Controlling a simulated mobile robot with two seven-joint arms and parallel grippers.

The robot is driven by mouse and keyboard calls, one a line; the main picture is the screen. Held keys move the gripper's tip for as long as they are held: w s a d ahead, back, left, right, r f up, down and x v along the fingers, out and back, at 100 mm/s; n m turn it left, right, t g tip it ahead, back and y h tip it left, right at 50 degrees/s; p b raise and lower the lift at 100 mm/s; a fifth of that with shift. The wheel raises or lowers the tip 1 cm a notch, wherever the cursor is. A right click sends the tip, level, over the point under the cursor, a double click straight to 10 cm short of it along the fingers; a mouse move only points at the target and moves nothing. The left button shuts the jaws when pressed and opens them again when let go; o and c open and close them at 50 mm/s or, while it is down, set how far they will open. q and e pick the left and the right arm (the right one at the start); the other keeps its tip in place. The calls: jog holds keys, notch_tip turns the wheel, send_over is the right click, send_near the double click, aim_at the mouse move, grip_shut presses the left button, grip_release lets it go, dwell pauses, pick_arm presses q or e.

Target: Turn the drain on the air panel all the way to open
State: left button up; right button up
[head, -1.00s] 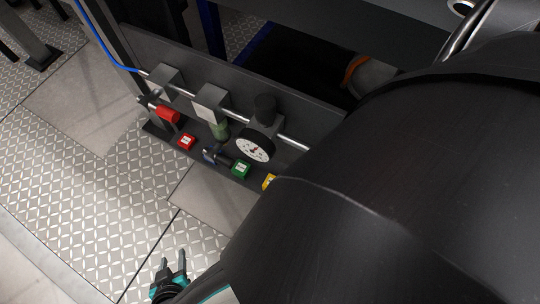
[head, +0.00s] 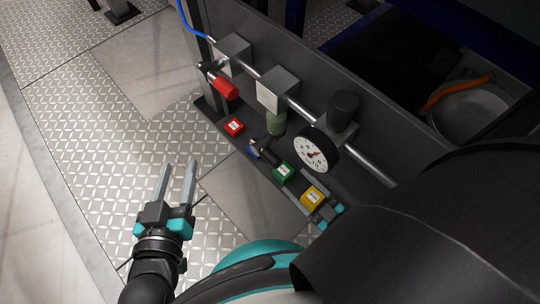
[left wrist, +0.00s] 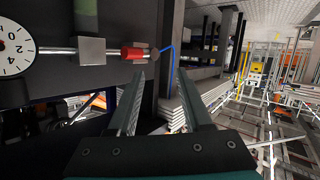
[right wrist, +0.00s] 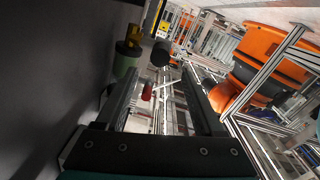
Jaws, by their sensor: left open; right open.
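The air panel (head: 365,118) is a dark upright plate with a pipe, a red-handled valve (head: 226,88), a green bowl (head: 277,123) and a round gauge (head: 316,149). A small blue fitting with a black handle (head: 268,155), apparently the drain, sits below the bowl. My left gripper (head: 180,162) is open and empty, left of the panel and apart from it. My right gripper (head: 327,207) is by the yellow block, partly hidden by my arm. In the right wrist view its open fingers (right wrist: 168,98) hold nothing; a black cylinder (right wrist: 161,53) shows ahead.
Red (head: 233,126), green (head: 283,171) and yellow (head: 312,197) labelled blocks line the panel's lower edge. A black knob (head: 344,106) tops the gauge unit. A blue hose (head: 187,20) runs to the pipe's left end. The patterned floor (head: 95,120) left of the panel is clear.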

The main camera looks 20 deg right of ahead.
aim_at(270, 157)
jog(key=b+x, duration=0.1)
jog(key=x, duration=0.9)
jog(key=shift+w+f, duration=0.15)
pick_arm(q)
jog(key=shift+s+d+r+n+t+h, duration=0.2)
jog(key=shift+s+d+r+t, duration=0.15)
jog(key=shift+t, duration=0.25)
jog(key=shift+s+d+r+n+t+h, duration=0.15)
jog(key=shift+d+r+t+h, duration=0.1)
jog(key=shift+r+t, duration=0.25)
pick_arm(e)
jog(key=shift+w+a, duration=0.25)
jog(key=shift+w, duration=0.4)
pick_arm(q)
jog(key=shift+f, duration=0.1)
pick_arm(e)
grip_shut()
jog(key=shift+s, duration=0.1)
